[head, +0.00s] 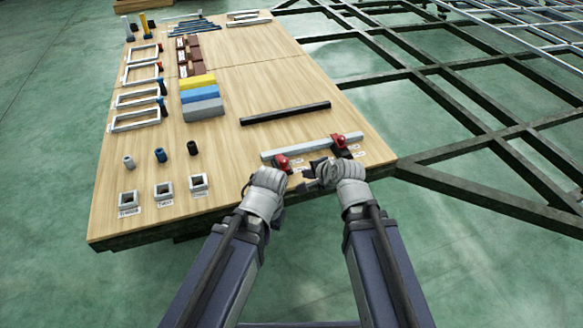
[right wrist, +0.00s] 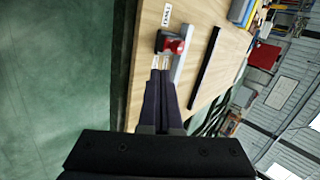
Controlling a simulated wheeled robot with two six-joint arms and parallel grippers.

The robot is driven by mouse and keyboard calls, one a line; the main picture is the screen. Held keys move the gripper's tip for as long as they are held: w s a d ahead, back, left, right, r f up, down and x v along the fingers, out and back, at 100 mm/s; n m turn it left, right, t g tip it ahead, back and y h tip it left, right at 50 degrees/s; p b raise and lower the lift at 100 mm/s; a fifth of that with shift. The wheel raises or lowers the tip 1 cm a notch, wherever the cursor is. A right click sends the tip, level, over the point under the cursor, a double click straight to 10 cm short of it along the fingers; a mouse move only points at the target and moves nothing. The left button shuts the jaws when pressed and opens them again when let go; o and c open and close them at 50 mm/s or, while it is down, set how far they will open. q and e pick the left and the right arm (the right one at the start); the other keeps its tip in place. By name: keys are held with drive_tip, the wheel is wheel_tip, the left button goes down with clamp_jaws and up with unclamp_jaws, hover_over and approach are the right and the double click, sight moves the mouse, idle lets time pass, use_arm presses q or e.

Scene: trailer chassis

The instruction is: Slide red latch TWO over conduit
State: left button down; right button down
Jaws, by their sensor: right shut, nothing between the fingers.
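A light grey conduit bar (head: 312,146) lies near the table's front right corner. One red latch (head: 340,142) sits at the bar toward its right end. The other red latch (head: 282,162) is at the near side of the bar's left end. I cannot read which one is TWO. My right gripper (head: 313,168) is shut and empty, between the latches on the near side of the bar. In the right wrist view its closed fingers (right wrist: 160,78) point at a red latch (right wrist: 172,43) beside the bar (right wrist: 182,62). My left gripper (head: 250,184) is by the front edge, its fingers mostly hidden.
A black bar (head: 285,113) lies behind the conduit on the wooden table (head: 225,160). Square sockets (head: 163,191), coloured blocks (head: 200,93) and grey frames (head: 136,121) stand to the left. A dark steel chassis frame (head: 470,178) adjoins the table on the right.

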sight(286, 159)
drive_tip(key=b+x, duration=0.2)
drive_tip(key=x, duration=0.2)
drive_tip(key=b+x, duration=0.2)
drive_tip(key=x, duration=0.1)
drive_tip(key=w+r+b+x, duration=0.1)
drive_tip(key=b+x, duration=0.2)
drive_tip(key=x, duration=0.1)
drive_tip(key=shift+w+a+f, duration=0.2)
drive_tip(key=shift+a, duration=0.15)
drive_tip(key=shift+w+a, duration=0.45)
drive_tip(key=shift+w, duration=0.3)
drive_tip(key=w, duration=0.2)
drive_tip(key=w+a, duration=0.1)
drive_tip(key=w, duration=0.1)
drive_tip(key=shift+w+a, duration=0.2)
drive_tip(key=shift+w, duration=0.05)
drive_tip(key=shift+s, duration=0.1)
